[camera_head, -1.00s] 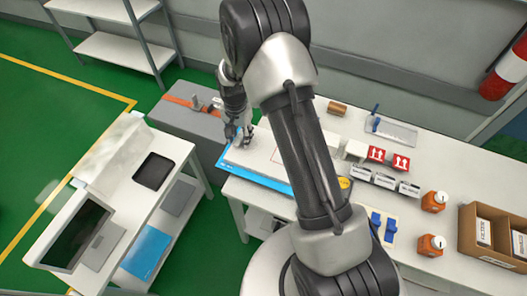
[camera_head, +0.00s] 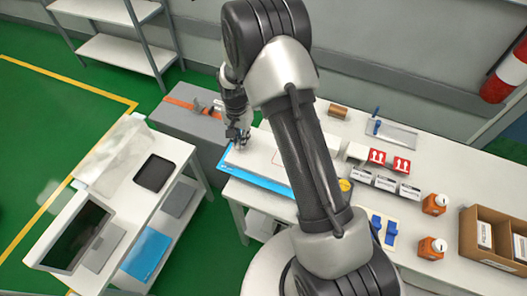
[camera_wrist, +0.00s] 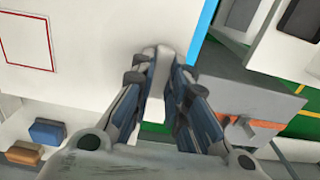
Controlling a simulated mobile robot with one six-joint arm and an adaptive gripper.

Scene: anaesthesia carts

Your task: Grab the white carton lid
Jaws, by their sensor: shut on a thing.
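The white carton lid (camera_head: 262,153) is a flat white panel on the long white table, left of my arm, with blue along its front edge. In the wrist view the lid (camera_wrist: 95,45) fills the upper left and carries a red square outline. My gripper (camera_head: 238,143) is at the lid's left end. In the wrist view its fingers (camera_wrist: 160,66) are closed on a narrow white tab at the lid's edge. My arm hides the lid's right part in the head view.
A grey case (camera_head: 183,125) with an orange strap stands close left of the gripper. A white cart (camera_head: 120,165) is at the left.

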